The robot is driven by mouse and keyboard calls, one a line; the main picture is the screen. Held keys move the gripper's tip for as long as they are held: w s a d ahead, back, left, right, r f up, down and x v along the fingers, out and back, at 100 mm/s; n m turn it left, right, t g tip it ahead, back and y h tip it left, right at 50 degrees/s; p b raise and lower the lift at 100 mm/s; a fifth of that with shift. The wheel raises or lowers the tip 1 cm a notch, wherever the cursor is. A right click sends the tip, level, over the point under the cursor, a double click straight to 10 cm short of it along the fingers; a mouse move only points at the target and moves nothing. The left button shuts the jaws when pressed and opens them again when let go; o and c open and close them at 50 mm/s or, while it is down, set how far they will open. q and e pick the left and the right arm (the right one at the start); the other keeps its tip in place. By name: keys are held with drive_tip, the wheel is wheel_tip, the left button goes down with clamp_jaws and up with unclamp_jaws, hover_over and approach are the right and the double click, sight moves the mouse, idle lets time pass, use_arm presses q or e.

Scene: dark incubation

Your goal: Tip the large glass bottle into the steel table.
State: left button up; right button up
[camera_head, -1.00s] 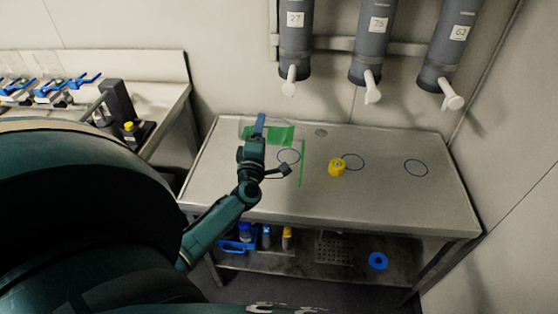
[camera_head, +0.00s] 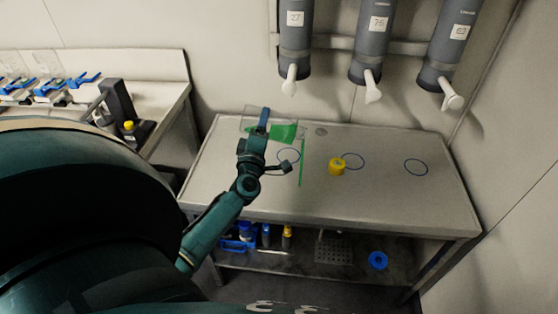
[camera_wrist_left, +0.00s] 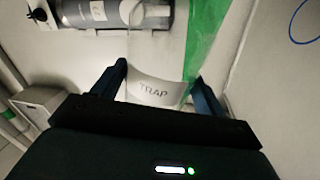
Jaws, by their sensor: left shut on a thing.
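The large glass bottle (camera_head: 257,113) is clear, holds green liquid (camera_head: 284,132), and lies tilted on its side above the left part of the steel table (camera_head: 385,195). My left gripper (camera_head: 263,121) is shut on it. A thin green streak (camera_head: 301,165) runs down from near the bottle's right end, like a stream of liquid; whether it collects on the table cannot be told. In the left wrist view the bottle's white TRAP label (camera_wrist_left: 155,90) sits between my fingers, with green liquid (camera_wrist_left: 203,40) beyond. My right gripper is not in view.
A yellow cap (camera_head: 337,166) stands on the table beside the blue ring marks (camera_head: 416,167). Several grey cylinders (camera_head: 371,45) with white spouts hang on the wall above. A blue ring (camera_head: 378,260) and small bottles sit on the lower shelf.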

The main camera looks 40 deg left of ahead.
use_arm(q)
drive_tip(key=shift+r, duration=0.15)
idle(0.4)
drive_tip(key=shift+w+d+r+m, duration=0.1)
drive_tip(key=shift+d+r+m, duration=0.05)
drive_tip(key=shift+r+m, duration=0.35)
drive_tip(key=shift+w+d+r+m, duration=0.15)
drive_tip(key=shift+r+m, duration=0.15)
drive_tip(key=shift+m, duration=0.3)
drive_tip(key=shift+d+r, duration=0.1)
drive_tip(key=shift+r, duration=0.1)
idle(2.3)
drive_tip(key=shift+w+d+r+m+h, duration=0.15)
drive_tip(key=shift+d+r+m+h, duration=0.2)
drive_tip(key=shift+m, duration=0.35)
drive_tip(key=shift+a+f, duration=0.1)
drive_tip(key=shift+a, duration=0.05)
drive_tip(key=b, duration=0.1)
drive_tip(key=f+n+b, duration=0.2)
drive_tip(key=shift+s+a+f, duration=0.15)
drive_tip(key=shift+s+a, duration=0.1)
drive_tip(key=shift+a, duration=0.15)
drive_tip(key=shift+s+a+f+n+b, duration=0.1)
drive_tip(key=shift+f+n+b, duration=0.15)
drive_tip(key=shift+n, duration=0.25)
drive_tip(key=shift+a, duration=0.1)
drive_tip(key=shift+r+n, duration=0.1)
drive_tip(key=shift+n, duration=0.2)
